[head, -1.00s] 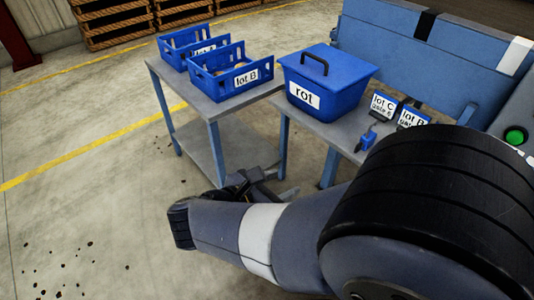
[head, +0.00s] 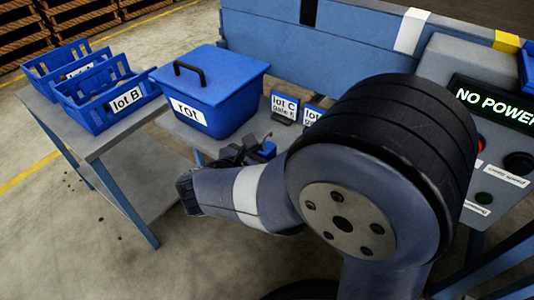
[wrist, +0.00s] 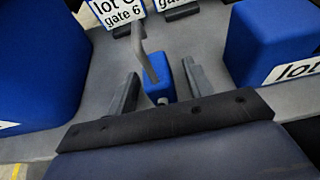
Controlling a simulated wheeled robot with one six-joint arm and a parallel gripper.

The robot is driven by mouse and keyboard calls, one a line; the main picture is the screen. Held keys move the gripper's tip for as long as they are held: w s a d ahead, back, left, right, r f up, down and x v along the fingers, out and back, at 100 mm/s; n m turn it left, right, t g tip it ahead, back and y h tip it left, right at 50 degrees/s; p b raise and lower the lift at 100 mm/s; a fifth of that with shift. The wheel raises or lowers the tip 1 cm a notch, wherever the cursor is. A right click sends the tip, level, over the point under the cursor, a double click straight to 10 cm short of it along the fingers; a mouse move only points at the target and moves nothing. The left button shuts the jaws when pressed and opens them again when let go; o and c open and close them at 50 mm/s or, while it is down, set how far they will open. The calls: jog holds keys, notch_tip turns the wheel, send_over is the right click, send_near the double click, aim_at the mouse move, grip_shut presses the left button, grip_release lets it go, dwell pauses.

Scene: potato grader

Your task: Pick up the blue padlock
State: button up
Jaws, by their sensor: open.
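The blue padlock (wrist: 157,88) shows in the wrist view as a small blue block with a grey shackle, on the grey table top. It also shows in the head view (head: 268,149), partly hidden by my gripper. My gripper (wrist: 161,72) is open, its two fingers pointing toward the tags. In the head view my gripper (head: 250,148) is at the table, just in front of the rot bin and tags.
The blue lidded rot bin (head: 207,95) stands left of the padlock. The lot C tag (head: 284,106) stands behind it, with another tag beside. A blue box with a partly seen lot label (wrist: 262,45) is to the right. A console (head: 470,60) reads NO POWER.

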jog(key=shift+c, duration=0.6)
jog(key=c, duration=0.9)
jog(key=shift+r, duration=0.1)
jog(key=shift+c, duration=0.2)
